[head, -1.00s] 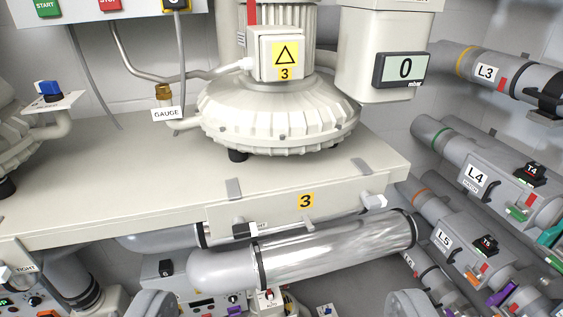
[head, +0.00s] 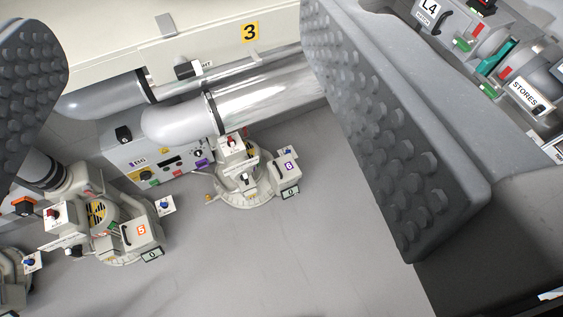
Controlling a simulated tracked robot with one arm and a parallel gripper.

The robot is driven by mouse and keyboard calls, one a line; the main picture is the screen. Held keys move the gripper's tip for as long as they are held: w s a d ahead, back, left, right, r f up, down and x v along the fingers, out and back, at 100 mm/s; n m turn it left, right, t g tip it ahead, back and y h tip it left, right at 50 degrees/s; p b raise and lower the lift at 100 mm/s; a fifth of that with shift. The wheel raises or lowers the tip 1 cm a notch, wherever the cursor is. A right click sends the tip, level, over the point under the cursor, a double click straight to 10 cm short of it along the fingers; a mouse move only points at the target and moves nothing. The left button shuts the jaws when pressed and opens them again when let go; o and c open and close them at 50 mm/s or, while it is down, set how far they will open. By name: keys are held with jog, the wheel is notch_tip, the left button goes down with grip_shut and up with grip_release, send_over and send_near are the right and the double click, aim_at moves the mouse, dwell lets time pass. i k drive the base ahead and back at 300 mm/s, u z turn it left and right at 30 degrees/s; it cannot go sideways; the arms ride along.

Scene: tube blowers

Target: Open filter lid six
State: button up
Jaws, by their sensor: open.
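The blower unit marked 6 (head: 245,185) stands on the grey floor near the middle of the head view. Its small box with a purple 6 label (head: 285,172) looks like the filter lid six; it has a dark handle on top and appears closed, though small. A small display (head: 290,191) is on its front. My gripper (head: 228,165) is open and empty, with one studded finger pad at the left edge and the other large at the right. The unit shows between the pads but is well beyond them, and nothing touches it.
A similar unit marked 5 (head: 120,225) stands to the left. A silver pipe (head: 265,98) and a bench marked 3 (head: 200,45) overhang at the back. Labelled pipes (head: 510,65) are at upper right. The front floor is clear.

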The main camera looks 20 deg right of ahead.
aim_at(284, 170)
jog(key=k, duration=1.25)
jog(key=z, duration=0.55)
jog(key=i, duration=1.45)
jog(key=u, duration=0.5)
